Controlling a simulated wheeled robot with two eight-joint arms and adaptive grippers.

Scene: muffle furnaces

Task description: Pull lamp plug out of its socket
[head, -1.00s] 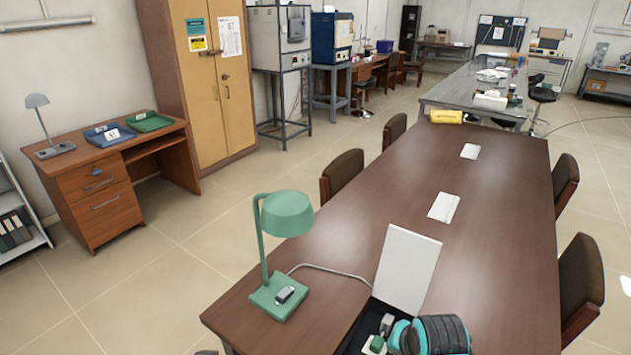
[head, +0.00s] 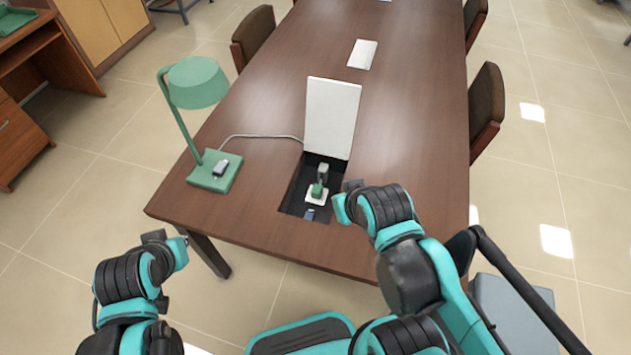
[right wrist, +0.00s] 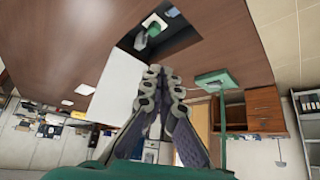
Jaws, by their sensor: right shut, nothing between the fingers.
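The green desk lamp (head: 198,84) stands on the near left of the table, its cord running to the recessed socket box (head: 291,196) with a raised white lid (head: 332,118). In the box, a green plug (head: 318,191) sits at a white socket plate, with a grey piece behind it. The right wrist view also shows the green plug (right wrist: 153,30), beyond the fingertips. My right gripper (right wrist: 156,72) is shut and empty, apart from the plug; in the head view it is just right of the box. My left gripper (head: 153,237) is off the table's front left; its fingers are unclear.
The brown table (head: 405,110) is mostly clear, with a white panel (head: 362,54) farther back. Chairs (head: 485,108) stand along its sides. The raised lid borders the box at the back. A wooden desk (head: 30,115) is at the left.

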